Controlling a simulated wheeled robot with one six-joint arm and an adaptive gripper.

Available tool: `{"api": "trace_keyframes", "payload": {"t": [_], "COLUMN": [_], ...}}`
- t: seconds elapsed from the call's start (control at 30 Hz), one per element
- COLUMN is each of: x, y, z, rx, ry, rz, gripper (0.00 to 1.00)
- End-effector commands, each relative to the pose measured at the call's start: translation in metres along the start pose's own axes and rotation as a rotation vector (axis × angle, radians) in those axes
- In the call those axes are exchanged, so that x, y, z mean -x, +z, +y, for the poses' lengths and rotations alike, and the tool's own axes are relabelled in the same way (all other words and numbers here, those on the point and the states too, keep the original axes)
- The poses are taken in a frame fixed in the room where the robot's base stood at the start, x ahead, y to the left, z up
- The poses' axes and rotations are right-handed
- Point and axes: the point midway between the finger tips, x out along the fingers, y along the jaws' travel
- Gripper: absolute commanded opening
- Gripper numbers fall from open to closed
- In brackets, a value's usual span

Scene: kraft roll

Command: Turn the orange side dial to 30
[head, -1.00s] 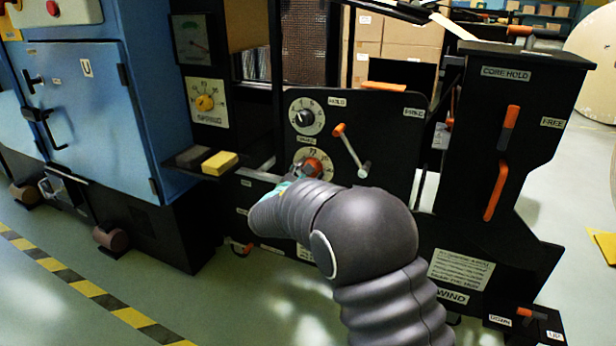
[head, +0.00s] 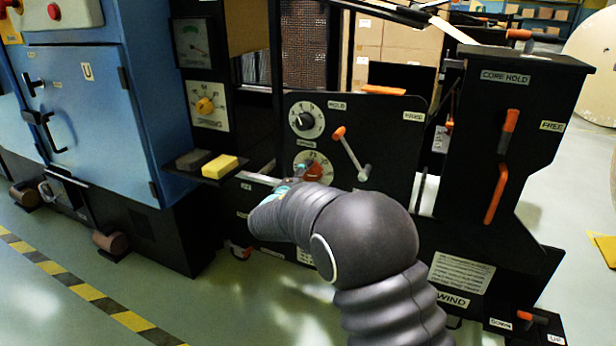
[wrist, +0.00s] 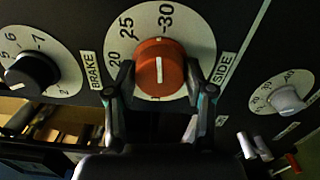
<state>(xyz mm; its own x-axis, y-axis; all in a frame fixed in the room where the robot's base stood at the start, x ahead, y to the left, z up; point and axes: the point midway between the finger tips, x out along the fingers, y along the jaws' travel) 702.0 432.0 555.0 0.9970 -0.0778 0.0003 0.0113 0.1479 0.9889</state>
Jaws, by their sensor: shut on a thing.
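The orange side dial (wrist: 160,68) sits on a white scale plate marked 20, 25 and 30, beside a SIDE label, in the wrist view. Its white pointer line stands upright in the picture, pointing close to the tick at 30. My gripper (wrist: 160,84) has one finger on each side of the dial and is shut on it. In the head view the dial (head: 316,172) shows just beyond my gripper (head: 300,173), partly hidden by it. The lower part of the scale is hidden behind the dial and fingers.
A black BRAKE dial (wrist: 32,74) is left of the orange dial in the wrist view, and a grey-white dial (wrist: 288,99) is to the right. In the head view, an orange-tipped lever (head: 351,152) stands close to the right of the dial. A yellow block (head: 220,166) lies on a ledge left.

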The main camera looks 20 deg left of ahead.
Motion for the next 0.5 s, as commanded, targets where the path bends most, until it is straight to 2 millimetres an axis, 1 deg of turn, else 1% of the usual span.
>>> {"api": "trace_keyframes", "payload": {"t": [0.2,0.5], "x": [-0.0009,-0.0009], "y": [0.0010,0.0011], "z": [0.0002,0.0001], "rx": [-0.098,-0.148], "ry": [0.000,0.000], "rz": [-0.002,-0.002], "gripper": [0.18,0.18]}}
